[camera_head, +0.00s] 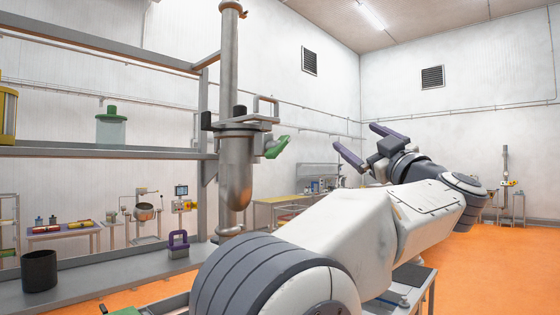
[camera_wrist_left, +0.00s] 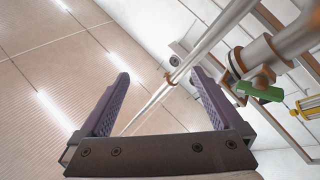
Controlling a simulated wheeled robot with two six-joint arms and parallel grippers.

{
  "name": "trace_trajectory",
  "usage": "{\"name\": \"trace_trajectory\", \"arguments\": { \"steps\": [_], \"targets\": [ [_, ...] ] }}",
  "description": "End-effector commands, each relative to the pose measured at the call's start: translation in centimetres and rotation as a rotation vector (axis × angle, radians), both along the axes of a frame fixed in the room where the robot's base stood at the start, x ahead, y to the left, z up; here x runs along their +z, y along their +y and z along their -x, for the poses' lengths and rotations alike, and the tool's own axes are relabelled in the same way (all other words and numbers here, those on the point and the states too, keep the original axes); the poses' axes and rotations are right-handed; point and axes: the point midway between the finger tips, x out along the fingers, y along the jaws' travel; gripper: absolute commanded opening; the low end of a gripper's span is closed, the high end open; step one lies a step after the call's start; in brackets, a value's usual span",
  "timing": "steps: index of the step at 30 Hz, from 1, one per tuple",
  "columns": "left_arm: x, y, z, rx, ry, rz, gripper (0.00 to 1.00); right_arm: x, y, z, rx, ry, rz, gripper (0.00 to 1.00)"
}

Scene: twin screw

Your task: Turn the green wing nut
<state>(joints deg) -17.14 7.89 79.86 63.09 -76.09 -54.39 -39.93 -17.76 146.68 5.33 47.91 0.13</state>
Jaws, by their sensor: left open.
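The green wing nut (camera_head: 277,147) sits on the right side of the metal vessel (camera_head: 236,170), just below its top flange. It also shows in the left wrist view (camera_wrist_left: 260,92), right of the fingers and apart from them. My left gripper (camera_head: 355,136) is open and empty, with purple-grey fingers. In the head view it is to the right of the wing nut, with clear air between them. In the left wrist view the open fingers (camera_wrist_left: 160,73) point up toward the ceiling. A pipe shows beyond them. My right gripper is in neither view.
A vertical pipe (camera_head: 229,60) rises above the vessel. A grey shelf frame (camera_head: 100,154) stands at left, holding a green-lidded jar (camera_head: 111,128). A black cup (camera_head: 39,271) and a purple-handled weight (camera_head: 178,244) are on the lower shelf. Open space lies between vessel and gripper.

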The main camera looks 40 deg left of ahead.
Motion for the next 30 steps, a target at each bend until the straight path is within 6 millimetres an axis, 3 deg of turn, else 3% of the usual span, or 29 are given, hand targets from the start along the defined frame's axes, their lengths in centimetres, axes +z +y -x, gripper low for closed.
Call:
{"name": "trace_trajectory", "arguments": {
  "steps": [1,3,6,9,14,30],
  "targets": [
    [0.8,0.9,2.5,0.097,-0.041,0.090,1.00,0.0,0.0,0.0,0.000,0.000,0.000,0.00],
    [0.8,2.0,5.6,0.217,-0.056,0.211,1.00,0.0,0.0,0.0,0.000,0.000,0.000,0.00],
    [-0.1,2.6,8.7,0.333,-0.042,0.355,1.00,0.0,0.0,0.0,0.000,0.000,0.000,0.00],
    [-1.0,2.6,10.6,0.396,-0.018,0.448,1.00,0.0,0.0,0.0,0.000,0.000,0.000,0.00],
    [-1.4,3.4,11.5,0.431,0.001,0.497,1.00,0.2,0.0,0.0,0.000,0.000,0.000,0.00],
    [-1.3,12.2,10.8,0.430,-0.002,0.493,1.00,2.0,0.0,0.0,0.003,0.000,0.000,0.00]
  ]
}}
